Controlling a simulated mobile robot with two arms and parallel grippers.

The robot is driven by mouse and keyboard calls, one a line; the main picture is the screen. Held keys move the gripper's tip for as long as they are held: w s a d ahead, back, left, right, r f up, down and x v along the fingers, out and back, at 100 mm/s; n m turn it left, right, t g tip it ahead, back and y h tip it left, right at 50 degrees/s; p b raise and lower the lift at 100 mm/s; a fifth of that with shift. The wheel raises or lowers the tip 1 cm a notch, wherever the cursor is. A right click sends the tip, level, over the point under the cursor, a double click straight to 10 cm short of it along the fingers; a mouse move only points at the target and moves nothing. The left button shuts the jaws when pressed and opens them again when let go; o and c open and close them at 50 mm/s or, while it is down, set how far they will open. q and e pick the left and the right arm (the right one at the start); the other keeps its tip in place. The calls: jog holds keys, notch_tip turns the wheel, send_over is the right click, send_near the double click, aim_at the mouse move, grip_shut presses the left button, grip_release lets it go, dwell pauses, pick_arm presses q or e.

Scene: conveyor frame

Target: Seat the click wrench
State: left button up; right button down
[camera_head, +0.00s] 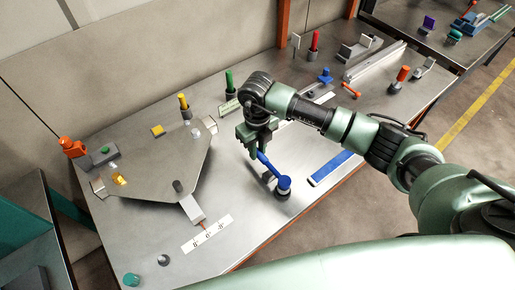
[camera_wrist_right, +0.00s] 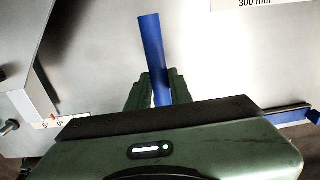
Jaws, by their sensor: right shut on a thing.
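The click wrench, a blue bar (camera_head: 266,164) with a round blue head (camera_head: 284,184), is at the middle front of the table in the head view. Its head is over a dark round piece (camera_head: 282,193); I cannot tell whether they touch. My right gripper (camera_head: 256,152) is shut on the bar from above. In the right wrist view the blue bar (camera_wrist_right: 151,42) runs between the two green fingers (camera_wrist_right: 157,84), its far end sticking out beyond them. The lower part of the bar is hidden by the gripper body there. My left gripper is not in view.
Left of the gripper lies a large grey plate (camera_head: 150,170), with a white angle scale (camera_head: 207,234) before it. A blue strip (camera_head: 332,168) lies to the right. Upright coloured handles and a rail (camera_head: 375,60) stand farther back. Bare table shows around the wrench.

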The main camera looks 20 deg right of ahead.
jog(key=shift+f+b, duration=1.2)
jog(key=shift+f, duration=0.2)
jog(key=c, duration=1.2)
grip_release()
notch_tip(320, 180, up, 7)
jog(key=shift+w+f+b, duration=0.1)
jog(key=shift+b, duration=0.75)
jog(key=shift+r, duration=0.55)
jog(key=shift+f, duration=0.1)
